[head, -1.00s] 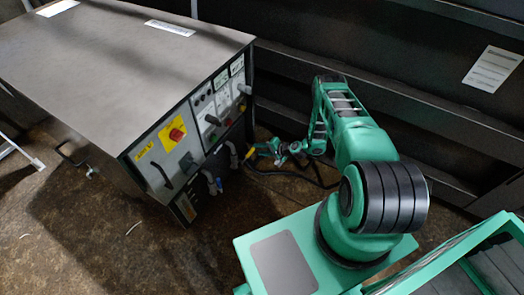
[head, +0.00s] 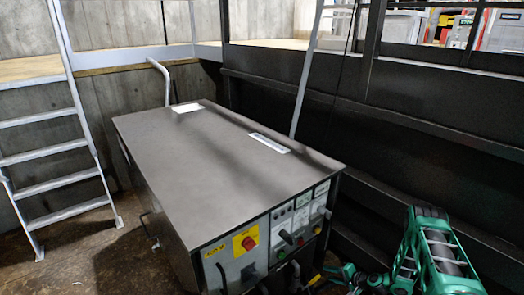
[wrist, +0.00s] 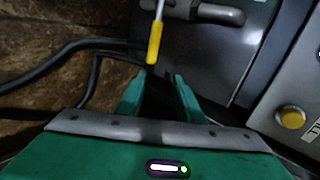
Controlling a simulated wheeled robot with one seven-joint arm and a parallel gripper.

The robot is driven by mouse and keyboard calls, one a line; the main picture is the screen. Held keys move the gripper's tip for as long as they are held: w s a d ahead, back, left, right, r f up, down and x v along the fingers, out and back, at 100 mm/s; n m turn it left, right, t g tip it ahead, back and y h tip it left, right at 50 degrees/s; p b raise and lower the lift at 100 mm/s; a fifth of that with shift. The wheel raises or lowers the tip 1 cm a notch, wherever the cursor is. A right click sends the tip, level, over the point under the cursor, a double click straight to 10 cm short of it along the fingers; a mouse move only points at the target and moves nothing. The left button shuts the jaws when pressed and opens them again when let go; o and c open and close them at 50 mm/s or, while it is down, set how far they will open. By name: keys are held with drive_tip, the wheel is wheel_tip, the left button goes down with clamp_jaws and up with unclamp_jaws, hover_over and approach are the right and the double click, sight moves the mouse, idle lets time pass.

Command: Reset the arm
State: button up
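My green arm (head: 436,250) shows at the lower right of the head view, cut off by the bottom edge. It reaches beside the cabinet's control panel, and the gripper end is small and partly cut off there. In the wrist view my gripper (wrist: 158,84) has its two green fingers apart, with a dark gap between them and nothing seen held. A yellow-tipped rod (wrist: 154,45) hangs just beyond the fingertips, and I cannot tell whether it touches them.
The dark metal cabinet (head: 220,165) stands close, its panel carrying a red knob (head: 249,242) and switches. Black cables (wrist: 85,50) run at the left of the wrist view. A dark wall (head: 400,150) is on the right. A ladder (head: 60,155) stands at the left.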

drive_tip(key=s+d+r+n+g+h, duration=0.1)
drive_tip(key=d+r+n+g+h, duration=0.2)
drive_tip(key=r, duration=1.3)
drive_tip(key=s+d+r+n+g, duration=0.15)
drive_tip(key=d+r, duration=0.35)
drive_tip(key=r, duration=1)
drive_tip(key=s+d+r+g+h, duration=0.1)
drive_tip(key=s+r, duration=0.5)
drive_tip(key=r, duration=0.3)
drive_tip(key=s+d+r+g+h, duration=0.1)
drive_tip(key=s+r, duration=0.6)
drive_tip(key=r, duration=0.2)
drive_tip(key=s+a+r, duration=0.1)
drive_tip(key=s+r, duration=0.3)
drive_tip(key=s, duration=0.6)
drive_tip(key=s+a+r+g, duration=0.1)
drive_tip(key=s+r, duration=0.3)
drive_tip(key=s, duration=0.6)
drive_tip(key=s+a+r+g+h, duration=0.1)
drive_tip(key=s+r, duration=0.3)
drive_tip(key=s, duration=0.7)
drive_tip(key=shift+a+m, duration=0.35)
drive_tip(key=shift+a, duration=0.45)
drive_tip(key=shift+w+f+g, duration=0.25)
drive_tip(key=shift+w, duration=0.35)
